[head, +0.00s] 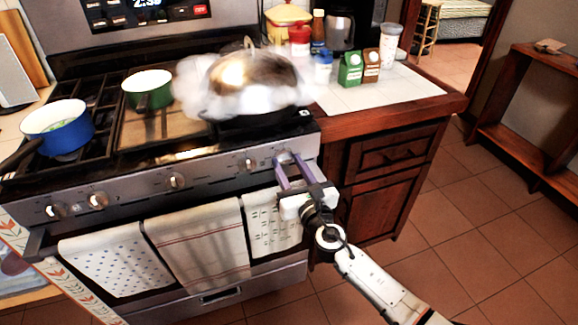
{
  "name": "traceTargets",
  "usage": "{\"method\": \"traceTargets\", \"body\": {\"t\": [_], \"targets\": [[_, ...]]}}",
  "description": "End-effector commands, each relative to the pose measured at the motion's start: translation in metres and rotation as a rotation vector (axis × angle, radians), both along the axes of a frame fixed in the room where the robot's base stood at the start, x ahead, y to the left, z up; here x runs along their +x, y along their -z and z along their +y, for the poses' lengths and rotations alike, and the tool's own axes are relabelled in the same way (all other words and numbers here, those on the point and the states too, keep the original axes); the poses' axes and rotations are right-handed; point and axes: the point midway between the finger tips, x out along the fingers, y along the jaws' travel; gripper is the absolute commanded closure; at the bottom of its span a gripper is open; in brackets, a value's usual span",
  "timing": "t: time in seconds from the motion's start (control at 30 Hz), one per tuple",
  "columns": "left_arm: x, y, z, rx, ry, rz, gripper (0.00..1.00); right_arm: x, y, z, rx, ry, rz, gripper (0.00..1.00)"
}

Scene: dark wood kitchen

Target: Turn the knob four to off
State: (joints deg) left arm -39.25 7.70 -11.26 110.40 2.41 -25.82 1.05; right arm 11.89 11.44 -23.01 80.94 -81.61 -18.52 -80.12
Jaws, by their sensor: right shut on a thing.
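The stove (207,179) has a silver front panel with several knobs in a row. Two knobs sit at its left end, one near the middle (176,181), and one farther right (248,164). I see no numbers on them. My right gripper (288,156) reaches up from the lower right to the right end of the panel. Its purple-grey fingers are shut on a knob there, which they mostly hide. My left gripper is not in view.
White steam surrounds a metal-lidded pot (250,72) at the stove's back right. A blue pot (60,128) and a green pot (148,90) stand left of it. Towels (197,247) hang below the panel. Cartons and jars crowd the right counter (405,88). Tiled floor is open at right.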

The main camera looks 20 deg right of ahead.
Motion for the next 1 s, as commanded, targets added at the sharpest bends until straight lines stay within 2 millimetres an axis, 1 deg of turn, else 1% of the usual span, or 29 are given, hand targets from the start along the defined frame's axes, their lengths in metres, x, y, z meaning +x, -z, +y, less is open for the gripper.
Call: {"method": "traceTargets", "body": {"t": [0.27,0.63,1.0], "targets": [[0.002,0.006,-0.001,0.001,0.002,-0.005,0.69,0.0,0.002,0.001,0.186,-0.001,0.006,0.86],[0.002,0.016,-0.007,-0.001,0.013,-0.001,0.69,0.0,0.001,0.003,0.537,-0.001,0.018,0.86],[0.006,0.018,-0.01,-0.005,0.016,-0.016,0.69,-0.001,0.0,0.004,0.888,-0.001,0.031,0.86]]}}
